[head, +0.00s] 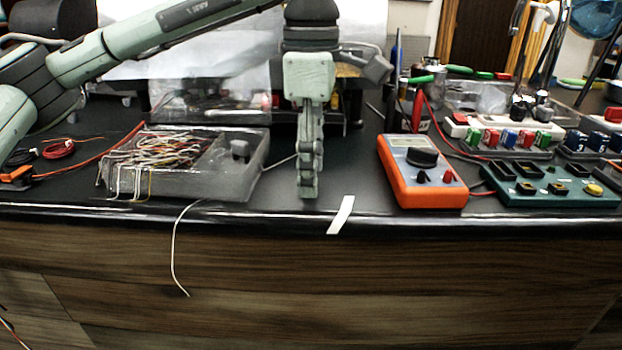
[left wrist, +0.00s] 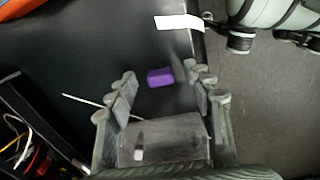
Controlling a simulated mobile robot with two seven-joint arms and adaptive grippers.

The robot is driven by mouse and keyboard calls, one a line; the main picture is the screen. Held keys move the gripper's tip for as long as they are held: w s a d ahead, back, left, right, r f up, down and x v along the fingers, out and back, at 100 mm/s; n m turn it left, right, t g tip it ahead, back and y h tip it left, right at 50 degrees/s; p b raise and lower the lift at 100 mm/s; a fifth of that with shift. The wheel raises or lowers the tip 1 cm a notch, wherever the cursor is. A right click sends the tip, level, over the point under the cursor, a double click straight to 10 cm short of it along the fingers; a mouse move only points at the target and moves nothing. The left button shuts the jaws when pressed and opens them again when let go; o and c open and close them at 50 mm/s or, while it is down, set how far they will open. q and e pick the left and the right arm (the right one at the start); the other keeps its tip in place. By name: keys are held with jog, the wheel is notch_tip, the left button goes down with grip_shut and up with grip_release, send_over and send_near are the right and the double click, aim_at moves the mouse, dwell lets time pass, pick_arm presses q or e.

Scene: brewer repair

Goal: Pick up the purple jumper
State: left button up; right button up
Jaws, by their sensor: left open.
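The purple jumper (left wrist: 160,77) is a small purple block lying on the black bench top in the left wrist view. It sits between the spread fingers of my left gripper (left wrist: 160,80), and I see a gap on each side of it. In the head view my left gripper (head: 308,188) points straight down over the bench near its front edge. The jumper cannot be made out in the head view. My right gripper is not in view.
A grey box with tangled wires (head: 215,180) stands left of the gripper. A white strip (head: 341,214) lies at the front edge. An orange multimeter (head: 425,188) and a green board (head: 520,196) are to the right. A dark bin (left wrist: 35,120) with wires is behind.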

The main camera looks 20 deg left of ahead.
pick_arm(q)
jog(key=shift+f, duration=0.5)
jog(key=shift+c, duration=0.2)
jog(key=c, duration=0.8)
jog(key=shift+c, duration=0.3)
jog(key=shift+r, duration=0.2)
